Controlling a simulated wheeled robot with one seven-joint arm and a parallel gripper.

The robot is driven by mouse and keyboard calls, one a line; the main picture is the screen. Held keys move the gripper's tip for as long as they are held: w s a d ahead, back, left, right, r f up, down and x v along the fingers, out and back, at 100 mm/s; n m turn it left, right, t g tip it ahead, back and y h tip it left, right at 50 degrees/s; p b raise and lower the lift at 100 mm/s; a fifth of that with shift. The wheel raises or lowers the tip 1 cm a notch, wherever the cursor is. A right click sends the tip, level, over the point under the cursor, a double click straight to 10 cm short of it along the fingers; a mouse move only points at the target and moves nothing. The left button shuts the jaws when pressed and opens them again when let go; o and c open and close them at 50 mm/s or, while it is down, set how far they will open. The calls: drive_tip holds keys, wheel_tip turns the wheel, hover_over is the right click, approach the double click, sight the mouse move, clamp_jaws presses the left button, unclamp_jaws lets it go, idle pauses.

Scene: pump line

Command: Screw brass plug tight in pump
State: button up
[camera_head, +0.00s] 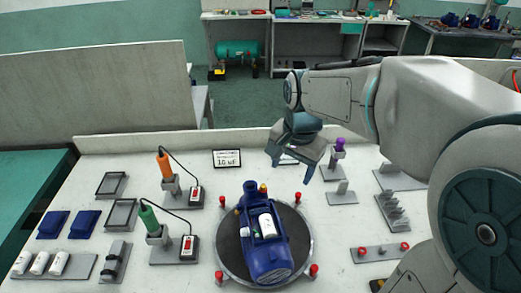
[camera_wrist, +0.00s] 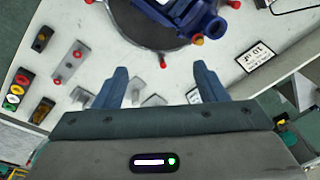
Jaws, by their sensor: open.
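The blue pump (camera_head: 262,258) lies on a round dark turntable (camera_head: 228,256) in the middle of the bench. A small brass-coloured piece (camera_head: 263,188), apparently the plug, stands at the pump's far end; how deep it sits cannot be told. A brass-coloured piece (camera_wrist: 199,40) also shows at the pump's edge in the wrist view, where part of the pump (camera_wrist: 185,16) is cut off. My gripper (camera_head: 290,168) is open and empty, beyond the pump and slightly right of it, apart from it. Its two spread fingers show in the wrist view (camera_wrist: 160,68).
Several red-topped posts (camera_head: 298,197) ring the turntable. A purple-handled tool (camera_head: 338,146) stands in a holder close right of my gripper. Orange (camera_head: 164,166) and green (camera_head: 149,217) corded tools stand at left. A label sign (camera_head: 227,158) is behind the pump.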

sight(263, 186)
drive_tip(key=w+a+f+m, duration=0.2)
drive_tip(key=w, duration=0.1)
drive_tip(key=w+a+f+m+g+b, duration=0.1)
drive_tip(key=w+a+f, duration=0.1)
drive_tip(key=w, duration=0.1)
drive_tip(key=w+a+f+m, duration=0.2)
drive_tip(key=w+f, duration=0.1)
drive_tip(key=shift+f+m+g+b, duration=0.1)
drive_tip(key=shift+m+g+b, duration=0.2)
drive_tip(key=shift+b, duration=0.1)
drive_tip(key=shift+d+f+b, duration=0.1)
drive_tip(key=shift+f+b, duration=1.75)
drive_tip(key=shift+f, duration=0.6)
drive_tip(key=shift+f, duration=0.25)
drive_tip(key=shift+f+b, duration=0.5)
drive_tip(key=shift+f, duration=0.2)
clamp_jaws()
drive_tip(key=c, duration=0.6)
unclamp_jaws()
